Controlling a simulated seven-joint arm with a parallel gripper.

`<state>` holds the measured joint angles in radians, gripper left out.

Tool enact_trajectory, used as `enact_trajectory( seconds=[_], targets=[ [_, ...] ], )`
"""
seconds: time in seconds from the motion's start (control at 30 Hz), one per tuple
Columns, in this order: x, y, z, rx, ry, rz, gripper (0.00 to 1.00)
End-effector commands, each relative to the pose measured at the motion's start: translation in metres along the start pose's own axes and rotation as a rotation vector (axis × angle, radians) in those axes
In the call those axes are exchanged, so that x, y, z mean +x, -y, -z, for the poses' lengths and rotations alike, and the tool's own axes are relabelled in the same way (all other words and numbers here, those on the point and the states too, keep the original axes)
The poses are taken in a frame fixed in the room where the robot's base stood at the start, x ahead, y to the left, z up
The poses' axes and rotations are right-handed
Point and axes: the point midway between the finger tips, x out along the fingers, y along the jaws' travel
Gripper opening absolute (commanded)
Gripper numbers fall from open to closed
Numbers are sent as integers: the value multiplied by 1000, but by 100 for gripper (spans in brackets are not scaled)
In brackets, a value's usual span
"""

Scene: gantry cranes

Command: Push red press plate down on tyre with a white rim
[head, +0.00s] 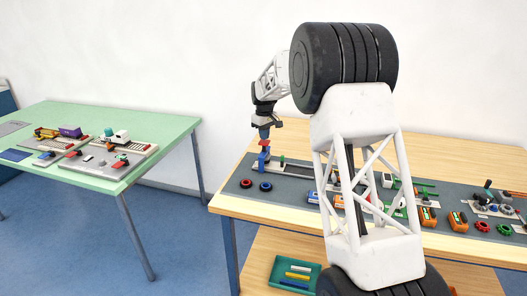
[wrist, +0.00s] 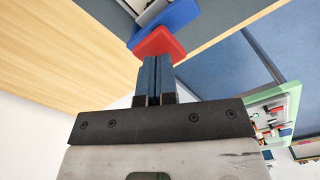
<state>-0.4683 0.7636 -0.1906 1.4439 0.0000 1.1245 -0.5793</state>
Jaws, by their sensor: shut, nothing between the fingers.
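The red press plate (head: 265,143) sits on top of a blue press (head: 262,162) at the left end of the grey mat. My gripper (head: 264,134) is shut and empty, pointing down just above the plate. In the wrist view my fingertips (wrist: 157,58) appear at the near edge of the red plate (wrist: 160,42); I cannot tell whether they touch it. The blue part of the press (wrist: 168,20) shows beyond the plate. No tyre with a white rim can be made out; anything beneath the plate is hidden.
A red-rimmed tyre (head: 246,183) and a blue-rimmed tyre (head: 266,186) lie in front of the press. A green post (head: 282,160) stands just right of it. Several small vehicles and parts fill the mat's right side. A green table (head: 110,170) stands apart at left.

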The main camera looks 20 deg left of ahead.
Motion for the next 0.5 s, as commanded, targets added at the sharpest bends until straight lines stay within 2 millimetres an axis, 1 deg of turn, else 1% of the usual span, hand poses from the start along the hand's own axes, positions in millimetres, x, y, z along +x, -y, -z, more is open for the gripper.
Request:
enact_trajectory(
  seconds=[0.5],
  targets=[
    [7,0,0,0,0,0,0]
  ],
)
